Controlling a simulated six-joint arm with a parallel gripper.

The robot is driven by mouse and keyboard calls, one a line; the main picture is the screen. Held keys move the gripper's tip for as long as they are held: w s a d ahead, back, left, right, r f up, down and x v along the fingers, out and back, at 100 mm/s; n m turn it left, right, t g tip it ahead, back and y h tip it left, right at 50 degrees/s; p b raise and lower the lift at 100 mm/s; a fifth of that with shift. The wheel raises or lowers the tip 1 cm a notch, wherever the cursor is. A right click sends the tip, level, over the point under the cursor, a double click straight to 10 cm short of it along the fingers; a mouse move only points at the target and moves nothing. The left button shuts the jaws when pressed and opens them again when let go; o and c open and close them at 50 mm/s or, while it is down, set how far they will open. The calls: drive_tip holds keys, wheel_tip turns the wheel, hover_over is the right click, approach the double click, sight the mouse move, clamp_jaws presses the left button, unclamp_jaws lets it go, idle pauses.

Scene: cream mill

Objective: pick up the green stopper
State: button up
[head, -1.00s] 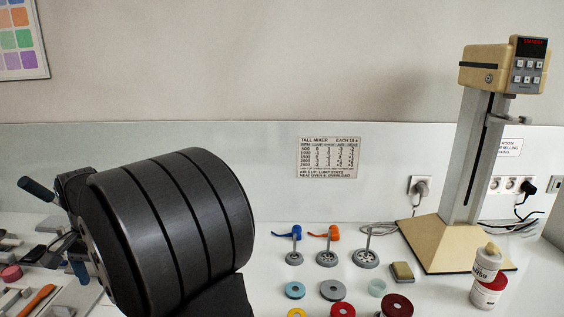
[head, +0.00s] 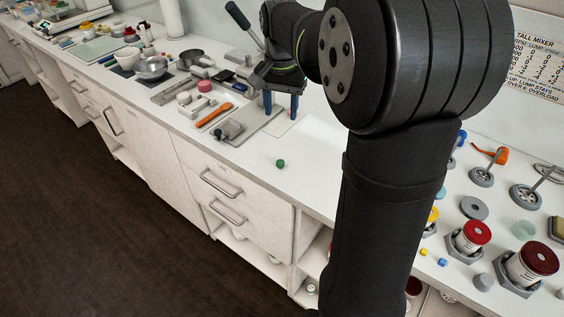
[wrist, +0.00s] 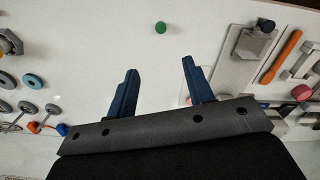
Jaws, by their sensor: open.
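The green stopper (head: 280,163) is a small round piece standing on the white counter near its front edge, with nothing touching it. It also shows in the wrist view (wrist: 160,27) at the top centre, beyond the fingertips and roughly in line with the gap between them. My gripper (head: 281,103) has two blue fingers pointing down above the counter, behind the stopper in the head view. In the wrist view my gripper (wrist: 160,66) is open, with nothing between its fingers.
A red-lidded jar (head: 472,236) and a dark red-lidded jar (head: 537,260) stand at the right. The counter around the stopper is bare.

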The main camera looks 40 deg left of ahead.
drive_tip(key=n, duration=1.1)
hover_over(280, 162)
drive_tip(key=f, duration=1.2)
drive_tip(key=shift+w+d+f, duration=0.15)
drive_tip(key=shift+d, duration=0.1)
drive_tip(key=f, duration=0.5)
drive_tip(key=shift+a+f, duration=0.1)
drive_tip(key=shift+a, duration=0.15)
clamp_jaws()
